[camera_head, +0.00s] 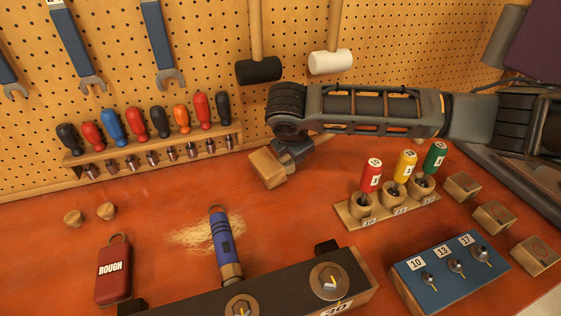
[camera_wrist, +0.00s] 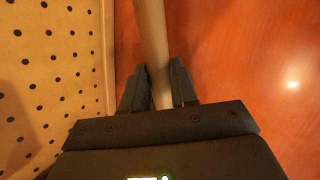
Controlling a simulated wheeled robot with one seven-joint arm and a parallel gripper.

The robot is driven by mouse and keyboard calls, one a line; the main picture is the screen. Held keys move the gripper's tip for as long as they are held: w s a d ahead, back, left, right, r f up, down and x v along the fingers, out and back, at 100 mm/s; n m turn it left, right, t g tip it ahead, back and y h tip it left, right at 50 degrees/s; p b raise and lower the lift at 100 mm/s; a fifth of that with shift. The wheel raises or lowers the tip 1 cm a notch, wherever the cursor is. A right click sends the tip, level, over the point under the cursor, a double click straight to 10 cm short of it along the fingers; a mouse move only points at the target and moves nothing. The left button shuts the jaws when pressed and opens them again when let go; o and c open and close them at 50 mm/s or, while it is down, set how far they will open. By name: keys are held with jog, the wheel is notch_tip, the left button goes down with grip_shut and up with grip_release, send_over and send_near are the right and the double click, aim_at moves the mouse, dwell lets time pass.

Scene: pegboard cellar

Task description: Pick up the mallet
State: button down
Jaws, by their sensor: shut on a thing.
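A wooden mallet shows in the head view as a pale block-shaped head (camera_head: 268,168) just below and left of my gripper (camera_head: 292,150). In the wrist view its pale round handle (camera_wrist: 152,35) runs down between the two dark fingers of my gripper (camera_wrist: 160,85), which are shut on it. The mallet head is out of the wrist view. My gripper and arm hide most of the handle in the head view. I cannot tell whether the head touches the bench.
The pegboard (camera_head: 290,110) is close behind my gripper, with a black mallet (camera_head: 259,70) and a white mallet (camera_head: 330,62) hanging on it. A screwdriver rack (camera_head: 150,160) stands left. A numbered driver stand (camera_head: 350,214) is right. A blue-handled tool (camera_head: 224,240) lies in front.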

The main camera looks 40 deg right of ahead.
dwell(0.4)
jog(key=shift+r, duration=0.55)
notch_tip(320, 180, up, 3)
jog(key=shift+f+b, duration=0.15)
jog(key=shift+b, duration=0.35)
jog(key=s+d+r+b, duration=0.2)
jog(key=s+d+r, duration=0.5)
jog(key=d, duration=0.2)
jog(key=shift+s, duration=0.3)
jog(key=shift+r, duration=0.1)
